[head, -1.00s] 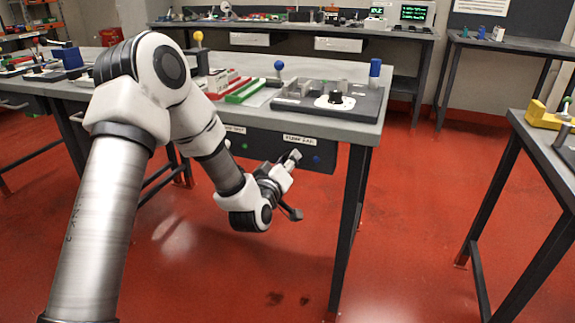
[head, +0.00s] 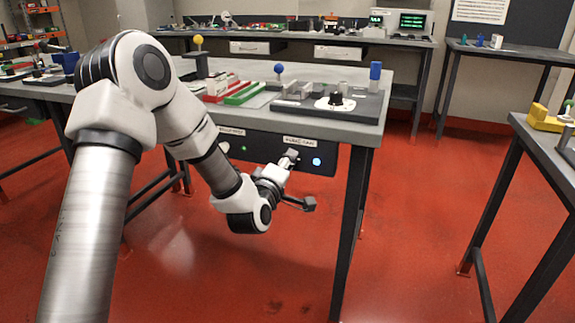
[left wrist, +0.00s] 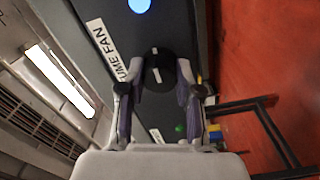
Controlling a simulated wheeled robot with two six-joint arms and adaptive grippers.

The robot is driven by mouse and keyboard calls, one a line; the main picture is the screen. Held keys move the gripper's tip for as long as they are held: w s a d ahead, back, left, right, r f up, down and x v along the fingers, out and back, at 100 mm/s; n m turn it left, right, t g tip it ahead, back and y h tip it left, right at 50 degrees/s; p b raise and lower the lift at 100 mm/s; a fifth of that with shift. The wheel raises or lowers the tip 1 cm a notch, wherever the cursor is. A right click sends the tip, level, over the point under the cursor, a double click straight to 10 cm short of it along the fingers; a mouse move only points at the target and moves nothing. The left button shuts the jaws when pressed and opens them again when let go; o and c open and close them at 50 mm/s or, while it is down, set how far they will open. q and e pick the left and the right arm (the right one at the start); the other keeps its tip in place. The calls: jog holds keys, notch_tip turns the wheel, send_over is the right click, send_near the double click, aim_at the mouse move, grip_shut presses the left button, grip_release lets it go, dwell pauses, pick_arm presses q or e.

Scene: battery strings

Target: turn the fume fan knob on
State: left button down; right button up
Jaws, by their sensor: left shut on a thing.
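The fume fan knob (left wrist: 158,70) is a round black knob with a pale mark, on the dark panel beside the "FUME FAN" label (left wrist: 112,50). My left gripper (left wrist: 160,88) has one finger on each side of the knob and is shut on it. In the head view my left gripper (head: 297,180) is at the panel (head: 262,148) under the bench edge, and it hides the knob. A round blue light shines brightly on the panel, in the head view (head: 316,161) and the left wrist view (left wrist: 139,5). My right gripper is not in view.
The grey bench (head: 350,130) above the panel carries a dark board with a black dial (head: 335,98), a blue block (head: 375,72) and red and green trays. A green light (head: 243,148) sits further left on the panel.

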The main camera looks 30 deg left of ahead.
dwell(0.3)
pick_arm(q)
jog(key=c, duration=0.8)
grip_release()
jog(key=v, duration=0.7)
jog(key=shift+s, duration=0.25)
